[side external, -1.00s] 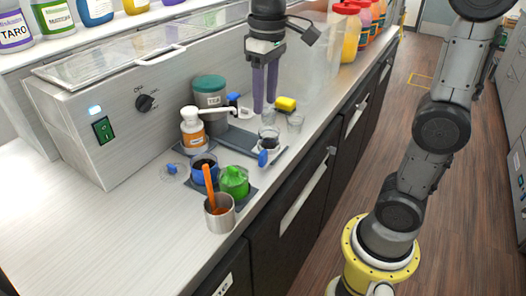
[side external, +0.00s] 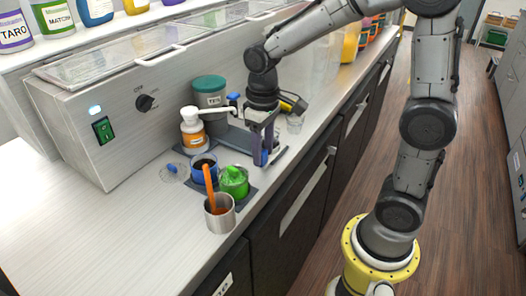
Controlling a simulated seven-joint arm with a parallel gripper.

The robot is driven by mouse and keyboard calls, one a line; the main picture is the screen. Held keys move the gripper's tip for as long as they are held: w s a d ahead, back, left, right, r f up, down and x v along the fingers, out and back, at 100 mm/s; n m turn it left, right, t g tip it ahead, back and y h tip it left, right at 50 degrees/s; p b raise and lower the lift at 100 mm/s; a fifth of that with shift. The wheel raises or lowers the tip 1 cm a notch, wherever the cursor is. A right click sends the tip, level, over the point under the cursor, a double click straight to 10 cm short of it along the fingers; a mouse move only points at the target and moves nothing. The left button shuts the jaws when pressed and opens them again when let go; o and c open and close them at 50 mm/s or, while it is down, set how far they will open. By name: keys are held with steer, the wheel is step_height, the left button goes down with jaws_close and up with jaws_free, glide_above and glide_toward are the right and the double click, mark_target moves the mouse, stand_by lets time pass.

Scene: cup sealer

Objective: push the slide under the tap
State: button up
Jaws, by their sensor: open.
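The tea dispenser (side external: 210,92) is a teal-lidded container labelled TEA. Its tap (side external: 233,100) has a blue handle and sticks out to the right. The slide is a dark grey plate (side external: 279,157) on the counter, in front of and to the right of the dispenser, and is mostly covered by my gripper. My gripper (side external: 263,158) points down at the slide's front end, with its fingers low, about where the slide's blue knob is. The jaws are open. I cannot tell whether the fingers touch the knob. The clear cup on the slide is hidden behind the gripper.
A clear cup (side external: 295,122) stands at the right. The counter's front edge is close.

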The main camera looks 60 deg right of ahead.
steer(key=shift+f, duration=0.4)
jaws_close()
steer(key=shift+w, duration=0.1)
stand_by(1.2)
